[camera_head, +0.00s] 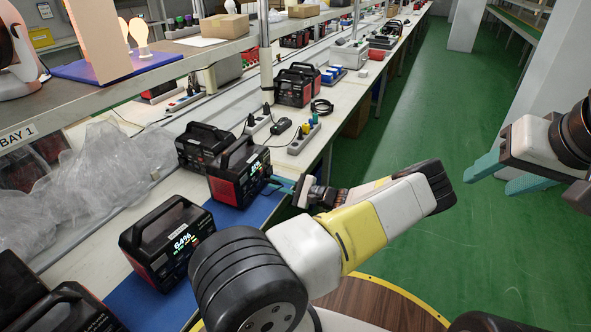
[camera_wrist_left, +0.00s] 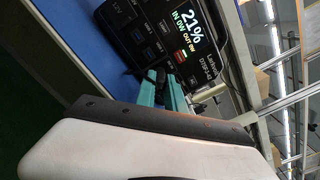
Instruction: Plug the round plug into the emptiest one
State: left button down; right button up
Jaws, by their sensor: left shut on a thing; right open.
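A black and red power station (camera_head: 226,186) stands on the blue mat (camera_head: 262,208); in the left wrist view its display (camera_wrist_left: 187,28) reads 21%. My left gripper (camera_head: 282,184) is at its front face. In the left wrist view the teal fingers (camera_wrist_left: 161,92) are shut on a small dark plug (camera_wrist_left: 157,74), close against the front panel. I cannot tell whether the plug is in a socket. Another power station (camera_head: 160,240) nearer me reads 64%. My right gripper (camera_head: 500,172) is open and empty, over the green floor at right.
Another power station (camera_head: 63,308) is at the lower left and one more (camera_head: 200,143) stands behind the 21% one. Power strips (camera_head: 303,138) and a black charger (camera_head: 281,126) lie further along the bench. Crumpled clear plastic (camera_head: 95,185) covers the left side. The green floor (camera_head: 430,110) is clear.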

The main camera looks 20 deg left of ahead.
pick_arm(q)
jog(key=shift+a, duration=0.25)
jog(key=shift+a, duration=0.35)
jog(key=shift+a, duration=0.2)
dwell(0.7)
jog(key=c, duration=1.3)
grip_release()
jog(key=shift+c, duration=0.2)
jog(key=shift+w+d, duration=0.1)
jog(key=d, duration=0.7)
jog(key=shift+s+d, duration=0.25)
